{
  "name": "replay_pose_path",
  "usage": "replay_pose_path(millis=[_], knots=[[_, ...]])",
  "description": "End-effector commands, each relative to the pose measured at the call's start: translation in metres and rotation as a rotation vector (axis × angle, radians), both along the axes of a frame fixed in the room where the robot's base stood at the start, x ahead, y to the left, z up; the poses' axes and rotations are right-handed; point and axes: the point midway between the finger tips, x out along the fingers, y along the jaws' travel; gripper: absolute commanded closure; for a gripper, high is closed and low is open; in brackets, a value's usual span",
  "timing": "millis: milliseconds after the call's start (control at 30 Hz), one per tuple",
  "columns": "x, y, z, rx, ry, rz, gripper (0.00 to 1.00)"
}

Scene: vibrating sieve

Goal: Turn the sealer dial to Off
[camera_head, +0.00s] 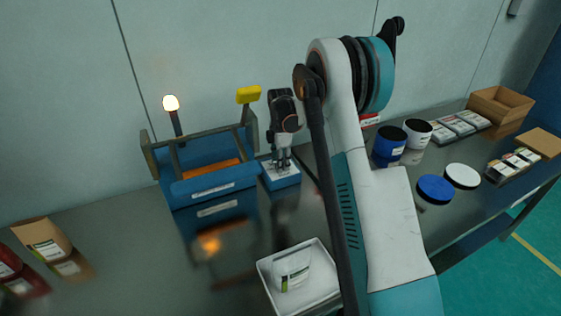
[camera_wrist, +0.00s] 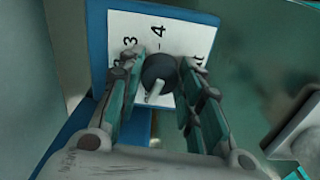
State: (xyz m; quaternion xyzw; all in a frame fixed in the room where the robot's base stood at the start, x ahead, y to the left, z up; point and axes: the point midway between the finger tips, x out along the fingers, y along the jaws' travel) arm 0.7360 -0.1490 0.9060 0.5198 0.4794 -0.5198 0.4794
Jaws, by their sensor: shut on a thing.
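The sealer's dial (camera_wrist: 158,70) is a dark round knob with a pale pointer on a white number plate (camera_wrist: 150,28), seen in the wrist view. The figures 3 and 4 show, and other markings are partly covered by the fingers. The pointer slants toward the bottom of the wrist view. My gripper (camera_wrist: 160,82) has a finger on each side of the dial and is shut on it. In the head view my gripper (camera_head: 282,163) points down onto the blue dial box (camera_head: 283,181), and the dial itself is hidden.
The blue sealer (camera_head: 212,182) stands left of the dial box, with a lit lamp (camera_head: 171,103) and a yellow piece (camera_head: 248,94) above. A white tray (camera_head: 268,277) holding a pouch (camera_head: 290,270) lies in front. Containers and lids stand right of my arm.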

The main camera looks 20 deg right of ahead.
Motion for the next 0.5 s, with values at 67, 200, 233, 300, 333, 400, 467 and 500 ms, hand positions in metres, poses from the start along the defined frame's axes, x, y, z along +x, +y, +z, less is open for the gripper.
replay_pose_path(millis=[67, 200, 233, 300, 333, 400, 467, 500], knots=[[0.0001, 0.0001, -0.0003, 0.000, 0.000, 0.031, 0.91], [0.0001, 0.0001, -0.0003, 0.000, 0.000, 0.070, 0.91], [0.0001, 0.0001, -0.0003, 0.000, 0.000, 0.075, 0.91], [0.0001, 0.0001, -0.0003, 0.000, 0.000, 0.084, 0.91], [0.0001, 0.0001, -0.0003, 0.000, 0.000, 0.087, 0.91], [0.0001, 0.0001, -0.0003, 0.000, 0.000, 0.092, 0.91], [0.0001, 0.0001, -0.0003, 0.000, 0.000, 0.094, 0.91], [0.0001, 0.0001, -0.0003, 0.000, 0.000, 0.094, 0.91]])
